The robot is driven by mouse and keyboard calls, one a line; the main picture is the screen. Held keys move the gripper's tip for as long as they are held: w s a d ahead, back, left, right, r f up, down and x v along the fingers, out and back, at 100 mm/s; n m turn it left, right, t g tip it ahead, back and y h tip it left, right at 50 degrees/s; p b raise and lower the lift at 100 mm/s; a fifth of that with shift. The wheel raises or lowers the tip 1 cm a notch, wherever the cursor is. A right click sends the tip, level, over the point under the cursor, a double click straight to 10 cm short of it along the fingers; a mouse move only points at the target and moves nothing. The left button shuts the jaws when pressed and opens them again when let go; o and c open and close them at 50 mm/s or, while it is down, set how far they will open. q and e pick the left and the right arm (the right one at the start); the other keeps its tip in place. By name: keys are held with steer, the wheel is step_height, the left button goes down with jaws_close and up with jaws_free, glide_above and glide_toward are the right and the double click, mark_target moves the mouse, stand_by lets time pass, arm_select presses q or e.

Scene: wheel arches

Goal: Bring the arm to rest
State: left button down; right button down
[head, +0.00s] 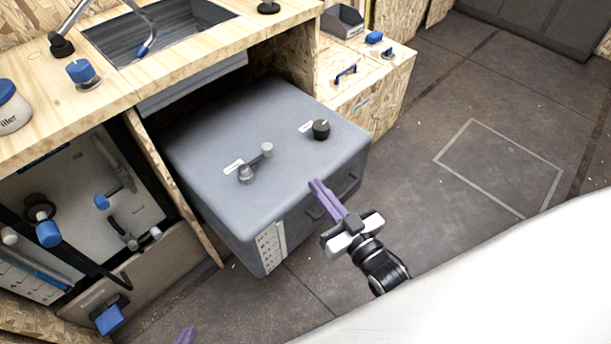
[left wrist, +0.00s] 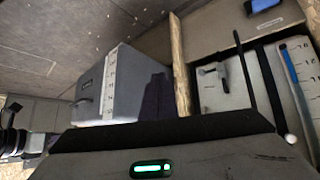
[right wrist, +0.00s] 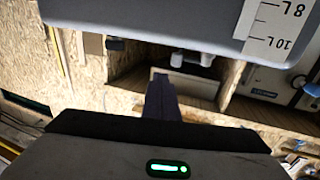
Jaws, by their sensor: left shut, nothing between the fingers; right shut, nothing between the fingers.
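My right gripper (head: 316,186) has purple fingers pressed together, with nothing between them. In the head view its fingertips overlap the front edge of the grey tank (head: 290,110); I cannot tell whether they touch it. In the right wrist view the shut fingers (right wrist: 161,80) point below the tank's marked side (right wrist: 180,12). Of my left gripper (head: 186,336) only the purple fingertips show at the bottom edge of the head view. In the left wrist view its fingers (left wrist: 158,85) are together and empty, with the tank (left wrist: 105,90) beyond them.
A wooden counter with a sink (head: 160,35) runs along the upper left. Below it is an open bay with a white panel (head: 75,190), valves and hoses. A low wooden cabinet (head: 385,85) stands behind the tank. The dark floor (head: 450,190) on the right is clear.

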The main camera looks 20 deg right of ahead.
steer(key=shift+s+d, duration=0.2)
steer(key=shift+s, duration=0.2)
